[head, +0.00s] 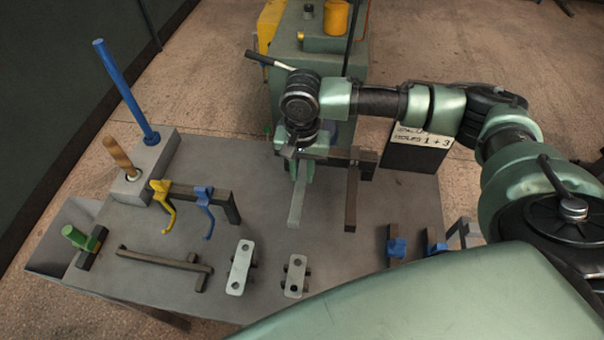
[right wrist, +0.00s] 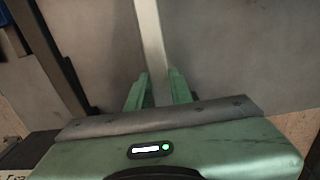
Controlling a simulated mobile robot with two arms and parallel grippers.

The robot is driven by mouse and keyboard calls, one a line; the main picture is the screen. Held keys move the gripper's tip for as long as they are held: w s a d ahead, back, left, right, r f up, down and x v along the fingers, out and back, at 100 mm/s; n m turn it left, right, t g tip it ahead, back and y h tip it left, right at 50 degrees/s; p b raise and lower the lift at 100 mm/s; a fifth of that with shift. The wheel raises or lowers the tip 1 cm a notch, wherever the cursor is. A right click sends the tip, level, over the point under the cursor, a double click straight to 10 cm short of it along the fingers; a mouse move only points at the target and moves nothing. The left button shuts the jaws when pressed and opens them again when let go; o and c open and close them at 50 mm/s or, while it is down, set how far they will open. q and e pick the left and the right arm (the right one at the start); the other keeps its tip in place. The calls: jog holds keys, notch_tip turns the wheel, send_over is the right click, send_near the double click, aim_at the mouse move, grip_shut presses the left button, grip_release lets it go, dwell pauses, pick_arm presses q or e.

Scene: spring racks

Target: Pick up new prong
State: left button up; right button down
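A light grey prong (head: 296,208) points toward me over the middle of the table, beside a dark brown prong (head: 351,196) on a dark rack bar (head: 366,155). My right gripper (head: 302,170) is over the light prong's far part. In the right wrist view the light prong (right wrist: 151,35) runs between the two green fingers (right wrist: 159,88), which lie close against both its sides. The gripper hides whether the light prong's far end touches the rack. My left gripper is not in view.
A grey block (head: 152,165) with a blue rod (head: 125,90) stands at the left. Yellow and blue hooks (head: 204,200) hang on a stand. Two light plates (head: 241,268) lie in front. A sign (head: 421,138) stands at the back right.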

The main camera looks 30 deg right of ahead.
aim_at(302, 173)
jog(key=shift+r, duration=0.1)
jog(key=shift+w+r, duration=0.1)
jog(key=shift+r, duration=0.45)
notch_tip(302, 173, up, 19)
jog(key=shift+b, duration=0.45)
jog(key=shift+f, duration=0.1)
